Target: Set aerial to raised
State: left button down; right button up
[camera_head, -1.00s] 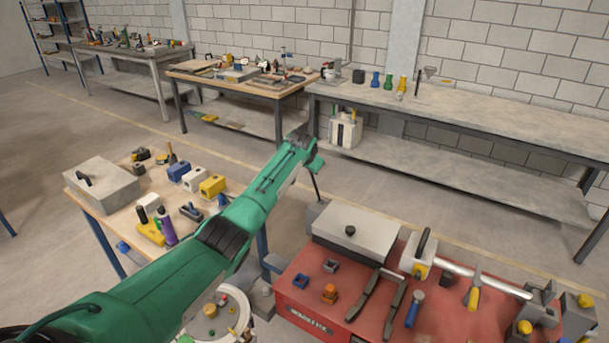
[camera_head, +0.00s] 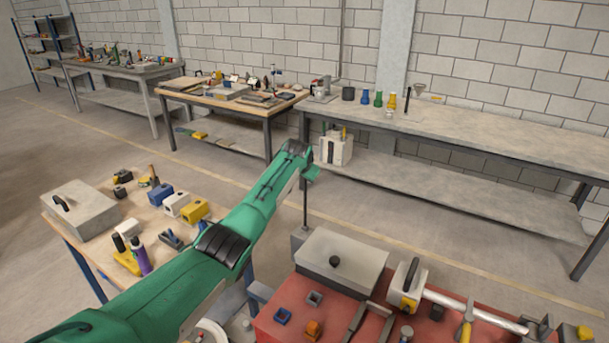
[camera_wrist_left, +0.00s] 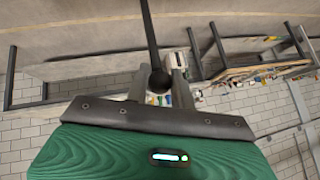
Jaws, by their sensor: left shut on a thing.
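The aerial (camera_head: 305,207) is a thin dark rod. It stands nearly upright from a grey block (camera_head: 299,238) at the back left of the red-topped bench. My left gripper (camera_head: 311,173) is at its upper end and hides the tip in the head view. In the left wrist view the rod (camera_wrist_left: 150,35) comes down from the top edge to a dark ball (camera_wrist_left: 159,81). The ball lies between the fingers of my left gripper (camera_wrist_left: 158,88), which is shut on it. My right gripper is not in view.
The red bench (camera_head: 270,325) carries a grey lidded box (camera_head: 342,262), small blocks and tools, close to the aerial. A wooden table (camera_head: 150,222) with blocks and bottles lies left under my arm. A long grey bench (camera_head: 460,135) stands behind. The floor between is clear.

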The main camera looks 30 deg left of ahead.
pick_arm(q)
jog(key=shift+w+r, duration=0.15)
jog(key=shift+r, duration=0.2)
jog(key=c, duration=1.4)
grip_release()
jog(key=shift+w, duration=0.1)
jog(key=shift+o, duration=0.8)
jog(key=shift+w+f, duration=0.25)
jog(key=shift+f, duration=0.05)
jog(key=shift+w+f, duration=0.2)
jog(key=shift+f, duration=0.1)
jog(key=shift+s+r, duration=0.25)
jog(key=shift+s, duration=0.05)
jog(key=shift+s+d+r, duration=0.1)
jog(key=shift+s+r, duration=0.25)
jog(key=shift+r, duration=0.05)
jog(key=b+v, duration=0.4)
jog(key=v, duration=0.8)
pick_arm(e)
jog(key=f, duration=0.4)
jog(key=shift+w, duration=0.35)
